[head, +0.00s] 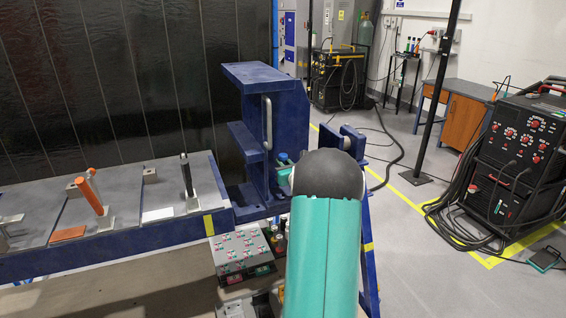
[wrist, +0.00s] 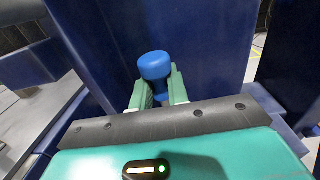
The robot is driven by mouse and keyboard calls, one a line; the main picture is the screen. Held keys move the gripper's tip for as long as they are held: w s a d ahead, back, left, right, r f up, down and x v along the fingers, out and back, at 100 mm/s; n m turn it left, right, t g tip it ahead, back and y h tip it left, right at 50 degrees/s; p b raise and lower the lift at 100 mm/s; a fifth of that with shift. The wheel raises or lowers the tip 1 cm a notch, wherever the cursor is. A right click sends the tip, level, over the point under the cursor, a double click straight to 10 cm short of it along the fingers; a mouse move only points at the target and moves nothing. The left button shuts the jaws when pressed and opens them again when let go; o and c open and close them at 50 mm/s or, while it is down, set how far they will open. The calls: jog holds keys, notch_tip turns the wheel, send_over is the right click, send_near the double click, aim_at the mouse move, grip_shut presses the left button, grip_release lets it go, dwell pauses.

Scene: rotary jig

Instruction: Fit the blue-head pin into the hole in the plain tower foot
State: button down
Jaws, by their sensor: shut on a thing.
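The blue-head pin (wrist: 154,64) is between the two green fingers of my gripper (wrist: 159,88) in the wrist view. Its round blue head stands up above the fingertips; its shank is mostly hidden. My gripper is shut on it. In the head view my gripper (head: 284,172) is partly hidden behind my arm, just right of the dark blue tower (head: 245,150). In the wrist view blue tower plates (wrist: 190,35) rise close behind the pin.
A button panel (head: 243,252) stands below the tower. A blue bracket (head: 341,140) is right of the tower.

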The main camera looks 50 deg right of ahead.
send_over(283, 192)
jog(key=s+a, duration=0.2)
jog(key=shift+w+d+f, duration=0.1)
jog(key=shift+w+f, duration=0.05)
jog(key=shift+f, duration=1.2)
jog(key=shift+w+d+f, duration=0.1)
jog(key=shift+f, duration=1.25)
jog(key=shift+f, duration=3.35)
jog(key=c, duration=1.3)
grip_release()
jog(key=v, duration=1.4)
jog(key=shift+w, duration=0.1)
